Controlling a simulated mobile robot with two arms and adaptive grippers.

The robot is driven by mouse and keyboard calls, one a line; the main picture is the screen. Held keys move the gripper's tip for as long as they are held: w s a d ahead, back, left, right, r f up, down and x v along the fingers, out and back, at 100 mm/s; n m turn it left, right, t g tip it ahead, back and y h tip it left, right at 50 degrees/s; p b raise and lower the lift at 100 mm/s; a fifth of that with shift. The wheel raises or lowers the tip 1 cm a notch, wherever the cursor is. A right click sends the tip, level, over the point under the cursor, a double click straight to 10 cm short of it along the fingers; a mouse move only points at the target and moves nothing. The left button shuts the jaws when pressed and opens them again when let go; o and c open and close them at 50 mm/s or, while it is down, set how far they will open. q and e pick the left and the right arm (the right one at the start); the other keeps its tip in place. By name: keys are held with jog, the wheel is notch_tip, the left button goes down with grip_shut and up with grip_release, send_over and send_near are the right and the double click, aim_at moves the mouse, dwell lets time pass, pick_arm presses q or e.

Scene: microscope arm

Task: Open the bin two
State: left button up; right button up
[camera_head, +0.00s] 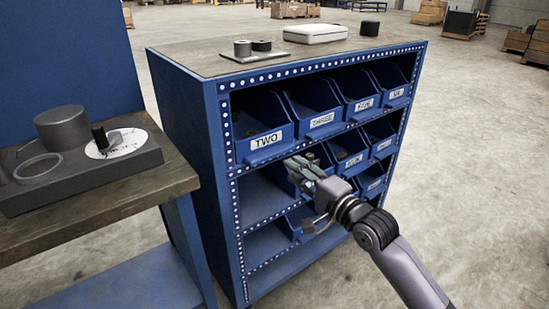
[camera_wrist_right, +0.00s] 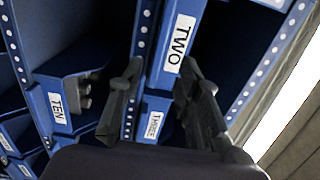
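Bin two (camera_head: 275,149) is a blue open-fronted bin with a white "TWO" label, at the left end of the upper shelf row in the blue cabinet (camera_head: 188,110). Its labelled front (camera_wrist_right: 163,75) runs upright in the right wrist view. My right gripper (camera_head: 303,168) is in front of the cabinet, just below and right of bin two's label in the head view. In the right wrist view its two fingers (camera_wrist_right: 160,66) are spread and empty, one on each side of the labelled front. Contact cannot be told. My left gripper is not in view.
Bin three (camera_head: 322,120) and other labelled bins sit to the right and below. A white case (camera_head: 315,33) and small cylinders (camera_head: 243,48) stand on the cabinet top. A workbench (camera_head: 120,193) with a dark device (camera_head: 80,172) is at left.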

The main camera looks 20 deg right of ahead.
aim_at(275, 156)
pick_arm(q)
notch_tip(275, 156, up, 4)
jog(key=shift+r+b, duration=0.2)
jog(key=shift+b, duration=0.35)
pick_arm(e)
jog(key=x, duration=0.9)
jog(key=shift+w, duration=0.1)
jog(key=shift+f, duration=0.1)
grip_shut()
